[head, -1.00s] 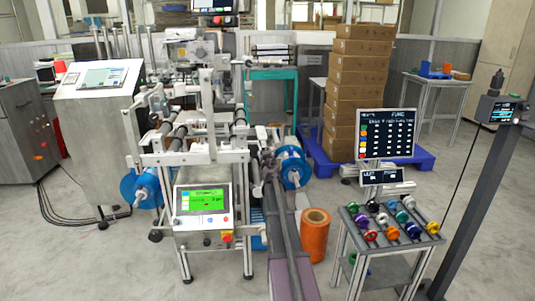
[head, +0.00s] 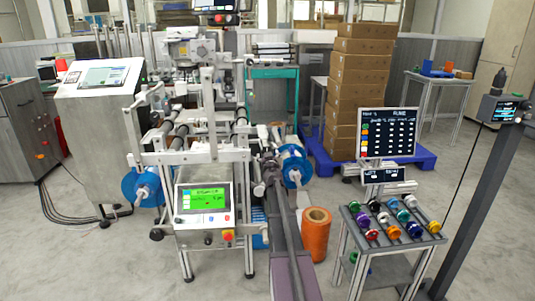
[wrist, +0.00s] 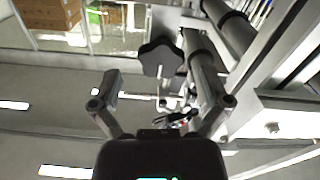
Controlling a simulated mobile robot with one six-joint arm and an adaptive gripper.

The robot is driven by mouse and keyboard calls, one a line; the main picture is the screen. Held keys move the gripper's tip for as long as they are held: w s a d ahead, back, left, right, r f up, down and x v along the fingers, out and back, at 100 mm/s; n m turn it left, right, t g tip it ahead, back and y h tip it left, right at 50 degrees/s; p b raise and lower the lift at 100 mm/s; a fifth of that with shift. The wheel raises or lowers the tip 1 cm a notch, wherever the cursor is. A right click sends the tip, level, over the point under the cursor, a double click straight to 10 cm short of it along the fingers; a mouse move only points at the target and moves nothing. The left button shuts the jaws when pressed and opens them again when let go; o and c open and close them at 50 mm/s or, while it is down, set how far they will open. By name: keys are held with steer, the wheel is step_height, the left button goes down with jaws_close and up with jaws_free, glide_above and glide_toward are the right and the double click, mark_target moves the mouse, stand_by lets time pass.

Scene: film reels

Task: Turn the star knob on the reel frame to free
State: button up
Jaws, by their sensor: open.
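A black star knob (wrist: 160,57) shows in the wrist view, ahead of my gripper (wrist: 165,90) and roughly between the lines of its two fingers. My gripper is open and empty, with a finger on each side and clear space before the knob. In the head view my gripper (head: 270,168) is at the right side of the reel frame (head: 200,157), beside the right blue reel (head: 292,168). I cannot make out the knob in the head view; its setting cannot be read.
Dark rollers (wrist: 200,60) and a metal beam (wrist: 285,40) crowd the right of the wrist view. An orange roll (head: 315,235) stands on the floor right of my arm. A trolley of coloured spools (head: 390,240) stands further right. Floor is open at the front left.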

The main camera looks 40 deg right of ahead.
steer(key=v, duration=0.9)
steer(key=shift+s, duration=0.2)
steer(key=shift+a, duration=0.1)
steer(key=w+a+f+n+y, duration=0.1)
steer(key=a+f+n+y, duration=0.35)
steer(key=a, duration=0.75)
steer(key=w+a+f+n+y, duration=0.1)
steer(key=w+a+n+y, duration=0.1)
steer(key=a+y, duration=0.8)
steer(key=s+a+f+g, duration=0.3)
steer(key=a, duration=0.5)
steer(key=s+a+f+g, duration=0.4)
steer(key=a, duration=0.4)
steer(key=s+a+f+m+g+h, duration=0.1)
steer(key=s+a+f+g+h, duration=0.2)
steer(key=s, duration=0.5)
steer(key=s+a+f+m+g+h, duration=0.1)
steer(key=s+a+f+g+h, duration=0.15)
steer(key=s+g, duration=0.4)
step_height(320, 180, up, 32)
steer(key=s+t+p, duration=0.1)
steer(key=p, duration=3.2)
steer(key=shift+s+a+r+y, duration=0.2)
steer(key=shift+s+a+y, duration=0.15)
steer(key=shift+a, duration=0.1)
